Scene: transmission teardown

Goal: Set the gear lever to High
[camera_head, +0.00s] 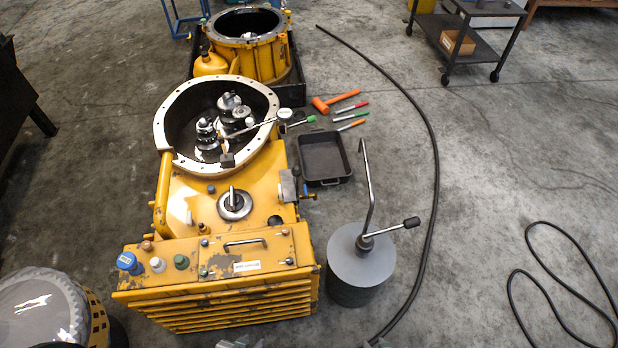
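A yellow transmission housing (190,190) stands in the middle left. A short metal lever (233,197) stands in a round grey base on its top and looks like the gear lever. It looks close to upright. I cannot read a High mark or tell its position. Small grey parts at the bottom edge appear to be the tips of my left gripper (240,343) and my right gripper (380,343). Both are cut off by the picture edge and well in front of the lever. I cannot tell whether they are open or shut.
Metal gears (230,103) sit in the open round end. A grey drum (360,262) with a bent rod and black handle stands right of the housing. A black tray (322,160), orange mallet (328,104) and black cable (428,140) lie on the floor. The right floor is mostly clear.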

